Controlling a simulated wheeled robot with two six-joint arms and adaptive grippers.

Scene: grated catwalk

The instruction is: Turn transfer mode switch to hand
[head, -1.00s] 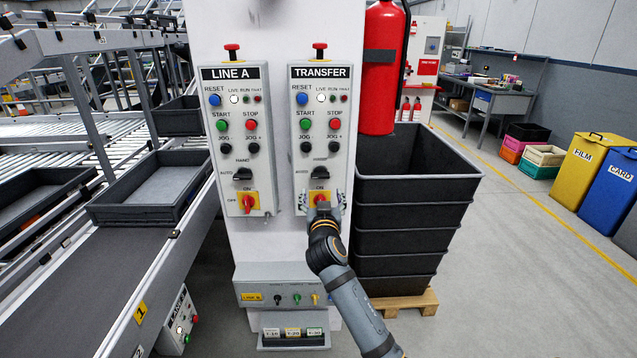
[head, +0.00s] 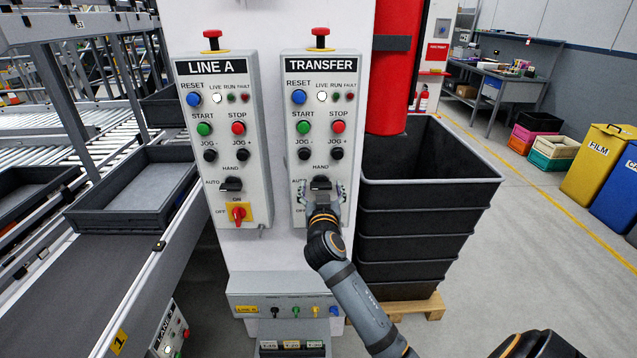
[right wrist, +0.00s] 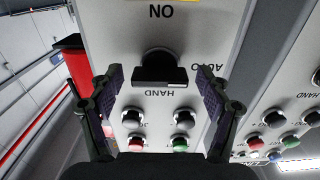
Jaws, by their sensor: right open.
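The transfer mode switch (head: 320,183) is a black knob on the grey TRANSFER panel (head: 316,110), with HAND printed above it and AUTO at its left. Its bar lies level, on the AUTO side. My right gripper (head: 320,192) is at the knob, its arm rising from below. In the right wrist view, which is upside down, the knob (right wrist: 160,72) sits between the two fingers of the open gripper (right wrist: 159,92), with a gap on each side. The gripper hides the red and yellow switch below the knob. My left gripper is out of view.
The LINE A panel (head: 222,120) with similar controls stands just left. Stacked black crates (head: 430,185) and a red cylinder (head: 390,90) are close at the right. A conveyor with a grey tray (head: 140,190) runs at the left.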

